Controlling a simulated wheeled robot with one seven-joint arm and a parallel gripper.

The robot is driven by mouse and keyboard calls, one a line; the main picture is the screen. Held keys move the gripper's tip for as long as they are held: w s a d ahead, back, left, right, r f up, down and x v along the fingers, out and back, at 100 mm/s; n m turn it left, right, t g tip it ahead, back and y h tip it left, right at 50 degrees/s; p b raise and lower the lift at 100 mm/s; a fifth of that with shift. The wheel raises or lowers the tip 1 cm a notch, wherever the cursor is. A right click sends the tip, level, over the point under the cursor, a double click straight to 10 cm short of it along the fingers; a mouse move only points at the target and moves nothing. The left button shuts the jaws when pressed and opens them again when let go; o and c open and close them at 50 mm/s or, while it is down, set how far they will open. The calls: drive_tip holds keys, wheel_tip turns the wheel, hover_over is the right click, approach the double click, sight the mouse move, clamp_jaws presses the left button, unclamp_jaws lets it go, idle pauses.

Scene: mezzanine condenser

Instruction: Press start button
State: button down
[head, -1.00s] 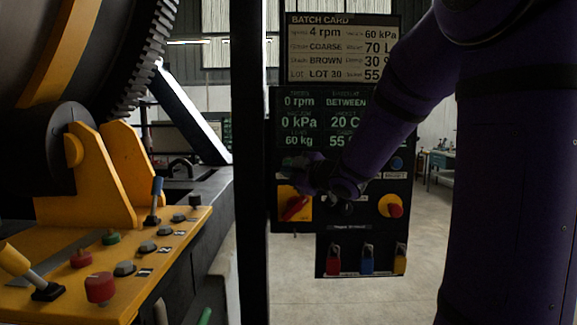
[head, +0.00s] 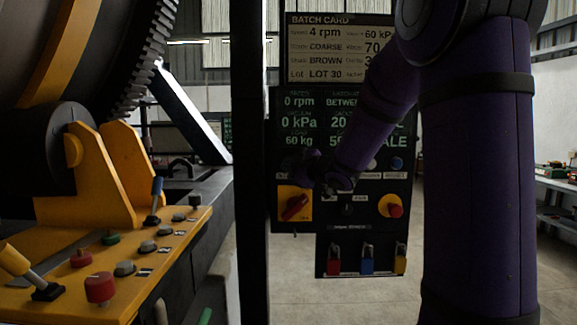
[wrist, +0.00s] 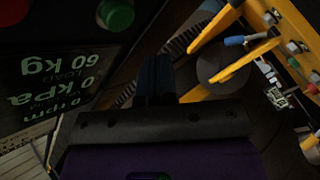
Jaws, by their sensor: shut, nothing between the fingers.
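The control panel (head: 283,222) stands at the centre of the head view, with lit readouts and several knobs and buttons. A green button (wrist: 115,14) shows at the top of the wrist view, with a red button (wrist: 12,10) to its left. Which of these is the start button cannot be read. My gripper (head: 308,165) is in front of the panel's button row in the head view and hides part of it. In the wrist view my gripper (wrist: 157,75) is shut and empty, apart from the green button. Contact with the panel cannot be told from the head view.
A red lever switch (head: 295,207) on a yellow plate and a red-yellow knob (head: 391,206) sit below the button row. Coloured padlocks (head: 367,265) hang lower down. A yellow console (head: 60,300) with buttons and levers is at left. A dark post (head: 250,200) stands beside the panel.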

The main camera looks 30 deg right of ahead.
drive_tip(key=shift+w+d, duration=0.7)
drive_tip(key=shift+w, duration=0.35)
idle(1.4)
drive_tip(key=shift+w+d, duration=0.25)
drive_tip(key=shift+w, duration=0.1)
